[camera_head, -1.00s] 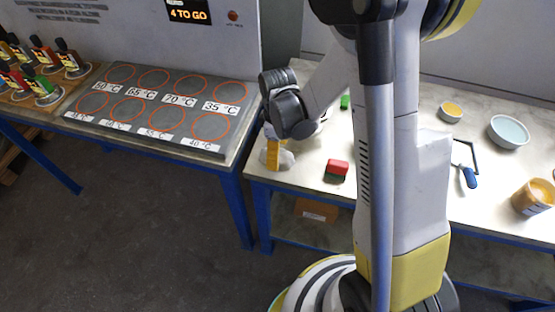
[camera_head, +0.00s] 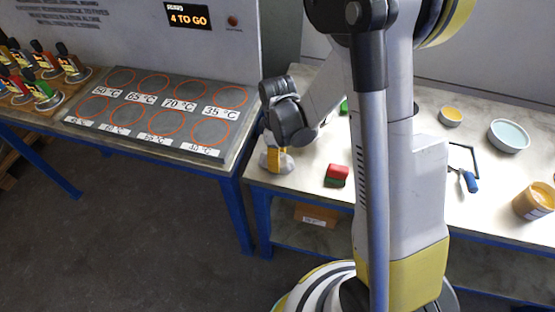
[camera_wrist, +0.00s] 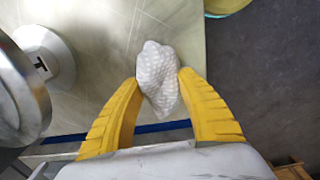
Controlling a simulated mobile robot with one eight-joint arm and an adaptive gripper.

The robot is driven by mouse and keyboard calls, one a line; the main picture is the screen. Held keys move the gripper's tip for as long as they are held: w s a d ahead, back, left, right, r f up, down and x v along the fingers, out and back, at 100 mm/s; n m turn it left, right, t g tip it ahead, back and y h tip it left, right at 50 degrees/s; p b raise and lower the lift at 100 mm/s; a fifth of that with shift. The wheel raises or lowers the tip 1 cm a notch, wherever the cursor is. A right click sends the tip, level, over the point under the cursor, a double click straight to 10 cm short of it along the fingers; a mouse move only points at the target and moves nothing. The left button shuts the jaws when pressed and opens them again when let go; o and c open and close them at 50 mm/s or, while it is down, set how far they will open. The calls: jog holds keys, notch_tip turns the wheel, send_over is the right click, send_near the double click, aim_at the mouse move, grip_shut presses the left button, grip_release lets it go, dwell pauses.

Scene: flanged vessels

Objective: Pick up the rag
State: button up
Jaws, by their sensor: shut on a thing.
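The rag (camera_wrist: 158,80) is a pale, dimpled, crumpled cloth seen in the wrist view. My gripper (camera_wrist: 158,88) has its two yellow fingers closed on it, one on each side. In the head view my gripper (camera_head: 274,160) points down at the left front corner of the right-hand table (camera_head: 310,165). A small pale part of the rag (camera_head: 288,164) shows beside the fingers there. I cannot tell whether the rag still touches the table top.
A red and green block (camera_head: 337,175) lies right of my gripper. A grey flanged metal vessel (camera_wrist: 50,60) is close at left in the wrist view. A blue-handled tool (camera_head: 470,181), a pale bowl (camera_head: 509,134) and an orange jar (camera_head: 534,201) are farther right. A marked panel (camera_head: 160,108) is at left.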

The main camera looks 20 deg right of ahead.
notch_tip(320, 180, up, 4)
jog(key=shift+r+p, duration=0.2)
jog(key=shift+p, duration=0.7)
jog(key=s+d+r+p, duration=0.2)
jog(key=d+r, duration=0.4)
jog(key=d, duration=0.5)
jog(key=shift+s+d+r+p, duration=0.15)
jog(key=shift+s+p, duration=0.2)
jog(key=shift+s, duration=0.05)
